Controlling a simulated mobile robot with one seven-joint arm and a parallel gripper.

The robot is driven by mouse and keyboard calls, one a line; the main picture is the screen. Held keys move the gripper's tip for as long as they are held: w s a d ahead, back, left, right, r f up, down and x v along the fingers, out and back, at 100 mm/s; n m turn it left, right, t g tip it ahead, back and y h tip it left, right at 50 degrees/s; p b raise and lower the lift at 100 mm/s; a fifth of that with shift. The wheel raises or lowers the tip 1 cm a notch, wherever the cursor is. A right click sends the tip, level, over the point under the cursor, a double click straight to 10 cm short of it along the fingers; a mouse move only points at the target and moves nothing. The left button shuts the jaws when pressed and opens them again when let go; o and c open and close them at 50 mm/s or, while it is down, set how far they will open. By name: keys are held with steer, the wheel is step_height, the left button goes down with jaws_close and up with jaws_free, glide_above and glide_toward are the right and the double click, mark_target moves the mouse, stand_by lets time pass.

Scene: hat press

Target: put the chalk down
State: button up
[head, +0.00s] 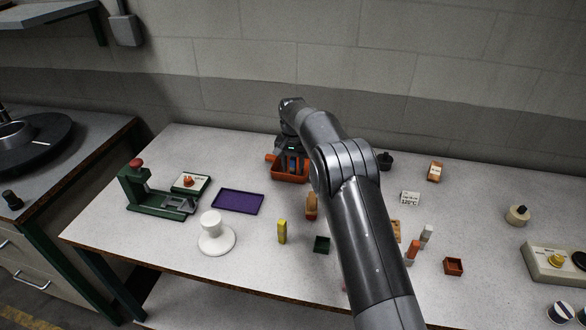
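My gripper (292,162) points down at the far middle of the table, over or just inside an orange-brown tray (289,178). It is dark with some blue on it and small. Its fingertips are partly lost against the tray, so I cannot tell whether it is open or shut or whether it holds chalk. No piece is clearly recognizable as the chalk. A yellow stick (282,231) stands upright at the front middle. A grey-white stick (427,234) and an orange-red stick (411,252) stand right of my arm.
A green press (151,194), a purple tray (238,202) and a white stand (216,237) are at left. A small green box (322,244) is at front, a red-brown box (453,266) right of my arm. A cream control box (556,264) sits far right. My arm hides the table's middle.

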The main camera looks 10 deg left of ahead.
step_height(320, 180, up, 11)
steer(key=shift+f, duration=0.15)
steer(key=shift+d+r, duration=0.15)
steer(key=shift+r, duration=0.35)
steer(key=s+d+r+t, duration=0.2)
steer(key=s+d+r, duration=1.3)
steer(key=d+r, duration=0.45)
steer(key=s+d+f+t, duration=0.1)
steer(key=s+d, duration=0.3)
steer(key=s, duration=0.3)
steer(key=s+d+t, duration=0.1)
steer(key=s+d, duration=0.4)
steer(key=s, duration=0.2)
steer(key=s+d+f, duration=0.2)
steer(key=s+f, duration=0.2)
steer(key=s, duration=0.3)
steer(key=s+d+f+t, duration=0.1)
steer(key=s+f, duration=0.3)
steer(key=s, duration=0.4)
steer(key=shift+s+d+f+t, duration=0.2)
steer(key=shift+s+d+t, duration=0.1)
steer(key=shift+d, duration=0.5)
